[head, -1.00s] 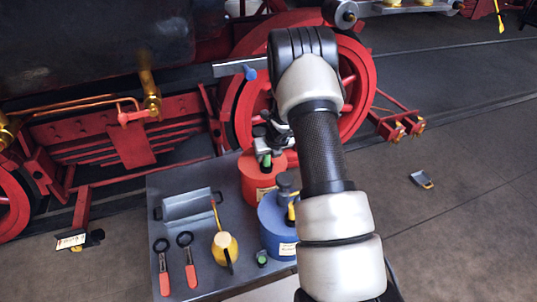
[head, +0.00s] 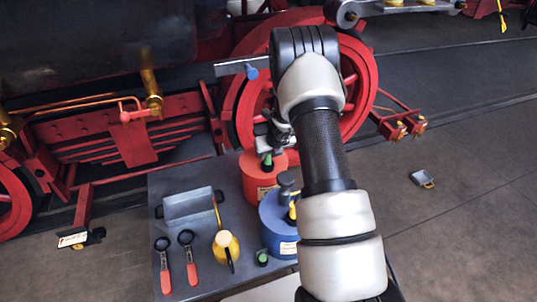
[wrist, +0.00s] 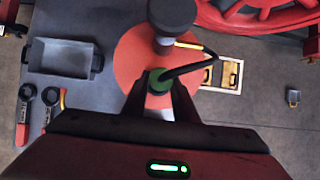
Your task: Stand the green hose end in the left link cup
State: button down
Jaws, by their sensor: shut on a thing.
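The green hose end (wrist: 160,78) sits between the fingertips of my gripper (wrist: 160,92) in the wrist view. My gripper is shut on it, and a dark hose curves from it to the right. In the head view the green end (head: 267,160) shows small above the red can (head: 262,178), with my gripper (head: 268,148) partly hidden by my arm. In the wrist view the red can (wrist: 127,50) lies below the fingers; I cannot tell the height between them. I cannot make out the left link cup for certain in either view.
A grey bench (head: 205,278) holds an open tray (head: 188,205), red-handled tools (head: 190,270), a yellow oiler (head: 227,245) and a blue can (head: 275,225). The red locomotive wheel (head: 352,100) stands behind. A small box (head: 422,179) lies on otherwise open floor at the right.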

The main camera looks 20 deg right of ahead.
jog(key=shift+r+p, duration=2.45)
jog(key=shift+r, duration=0.25)
jog(key=shift+a, duration=0.1)
